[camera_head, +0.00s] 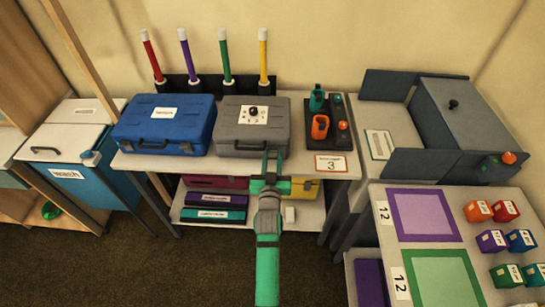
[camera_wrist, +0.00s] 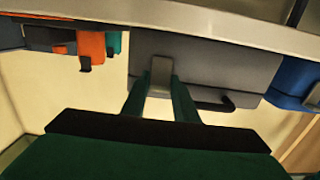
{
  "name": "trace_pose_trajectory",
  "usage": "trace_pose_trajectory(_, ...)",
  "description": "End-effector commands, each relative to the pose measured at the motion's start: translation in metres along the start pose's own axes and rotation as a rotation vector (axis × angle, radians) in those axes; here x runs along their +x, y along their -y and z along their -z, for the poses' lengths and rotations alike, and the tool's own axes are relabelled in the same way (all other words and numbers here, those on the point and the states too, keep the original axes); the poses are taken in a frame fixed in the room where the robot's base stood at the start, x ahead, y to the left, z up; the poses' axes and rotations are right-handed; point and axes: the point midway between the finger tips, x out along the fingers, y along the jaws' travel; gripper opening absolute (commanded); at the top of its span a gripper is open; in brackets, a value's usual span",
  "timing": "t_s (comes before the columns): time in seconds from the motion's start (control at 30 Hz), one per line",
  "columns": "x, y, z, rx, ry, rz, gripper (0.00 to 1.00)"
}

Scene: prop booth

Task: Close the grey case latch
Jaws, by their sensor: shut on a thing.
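The grey case (camera_head: 233,133) lies closed on the table, with a white label and a dark knob on its lid. It also shows in the wrist view (camera_wrist: 225,62), which looks upside down. Its grey latch (camera_wrist: 161,72) is a small tab on the front face, between my fingertips, beside the dark carry handle (camera_wrist: 214,103). My gripper (camera_head: 272,160) is at the case's front, right of the handle in the head view. In the wrist view my gripper (camera_wrist: 159,88) has its green fingers on either side of the latch, shut on it. My fingers hide the latch in the head view.
A blue case (camera_head: 165,138) stands close on the left. A dark tray (camera_head: 338,138) with orange and green tools is on the right. Colored sticks stand behind. The table's front edge is just below my gripper, with a lower shelf (camera_head: 265,214) under it.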

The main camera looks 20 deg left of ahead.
Motion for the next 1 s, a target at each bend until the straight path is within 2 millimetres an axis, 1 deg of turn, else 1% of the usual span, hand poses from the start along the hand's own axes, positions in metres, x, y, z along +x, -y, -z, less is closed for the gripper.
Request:
trace_pose_trajectory(0.03, 0.0017, -0.0002, 0.0028, 0.0, 0.015, -0.001, 0.04)
trace_pose_trajectory(0.3, 0.0035, 0.0004, 0.0049, -0.001, 0.1, 0.002, 0.04)
trace_pose_trajectory(0.63, 0.0032, 0.0008, 0.004, -0.001, 0.108, 0.003, 0.04)
trace_pose_trajectory(0.67, 0.0032, 0.0009, 0.004, -0.001, 0.108, 0.003, 0.34)
trace_pose_trajectory(0.7, 0.0032, 0.0009, 0.004, -0.001, 0.108, 0.003, 0.43)
trace_pose_trajectory(0.73, 0.0031, -0.0001, 0.004, -0.001, 0.108, 0.002, 0.45)
trace_pose_trajectory(1.0, 0.0025, -0.0024, 0.0041, -0.001, 0.107, -0.001, 0.45)
